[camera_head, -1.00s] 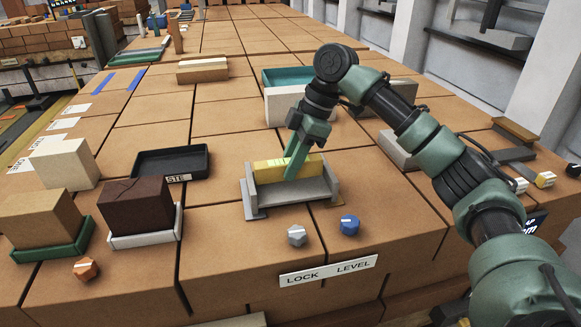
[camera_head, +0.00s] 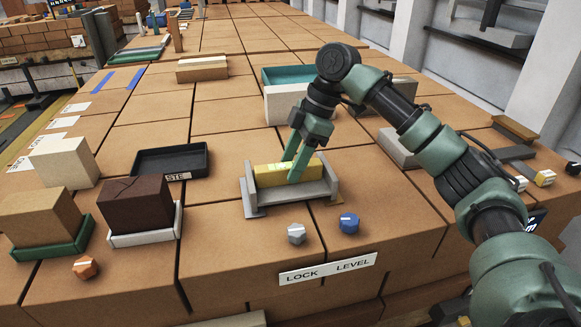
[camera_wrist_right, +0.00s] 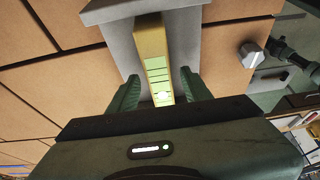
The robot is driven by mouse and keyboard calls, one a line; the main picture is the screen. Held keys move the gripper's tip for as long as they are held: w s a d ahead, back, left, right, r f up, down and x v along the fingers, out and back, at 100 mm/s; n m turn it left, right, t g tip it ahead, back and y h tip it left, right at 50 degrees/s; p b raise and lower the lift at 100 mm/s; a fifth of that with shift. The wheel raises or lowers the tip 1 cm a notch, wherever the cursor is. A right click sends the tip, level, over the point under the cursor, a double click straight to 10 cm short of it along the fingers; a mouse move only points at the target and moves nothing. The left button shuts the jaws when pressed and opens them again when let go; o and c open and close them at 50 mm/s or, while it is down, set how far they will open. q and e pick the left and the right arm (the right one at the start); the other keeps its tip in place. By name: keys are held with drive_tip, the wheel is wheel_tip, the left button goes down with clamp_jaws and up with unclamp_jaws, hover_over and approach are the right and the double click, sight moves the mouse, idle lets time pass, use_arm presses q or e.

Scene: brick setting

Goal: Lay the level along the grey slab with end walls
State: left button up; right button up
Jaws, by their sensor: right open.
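The yellow level (camera_head: 270,175) lies lengthwise on the grey slab with end walls (camera_head: 330,180), between the walls. It also shows in the right wrist view (camera_wrist_right: 152,55) with green vial windows, resting on the grey slab (camera_wrist_right: 118,40). My right gripper (camera_head: 291,176) is open over the level, its green fingers near the level's right part. In the right wrist view the two fingers (camera_wrist_right: 158,90) stand on either side of the level with gaps. My left gripper is not in view.
A grey knob (camera_head: 297,234) and a blue knob (camera_head: 349,223) sit in front of the slab, above a "LOCK LEVEL" label (camera_head: 328,269). A black tray (camera_head: 172,160) is to the left. Bricks on green and white trays stand further left. A white box (camera_head: 284,106) stands behind.

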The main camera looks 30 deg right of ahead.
drive_tip(key=v, duration=1)
drive_tip(key=shift+d+r, duration=0.2)
drive_tip(key=shift+r, duration=0.1)
